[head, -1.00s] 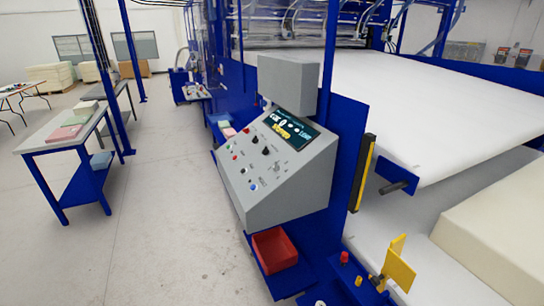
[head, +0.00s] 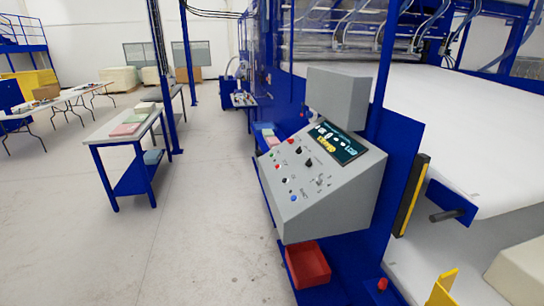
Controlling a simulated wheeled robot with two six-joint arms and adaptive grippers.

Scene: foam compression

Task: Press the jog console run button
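The grey jog console (head: 332,200) stands right of centre in the head view, on a blue machine frame. Its sloped face has a dark display (head: 336,143) with yellow and pale lettering too small to read surely. Below the display are red, black and white buttons and knobs, and a blue button (head: 293,198) near the lower left edge. Which one is the run button I cannot tell from the labels. Neither of my grippers is in view.
A red bin (head: 308,265) sits under the console. A small red knob (head: 382,284) and a yellow bracket (head: 442,288) stand at lower right. A blue-legged table (head: 128,150) stands at left. The grey floor (head: 205,225) between it and the console is clear.

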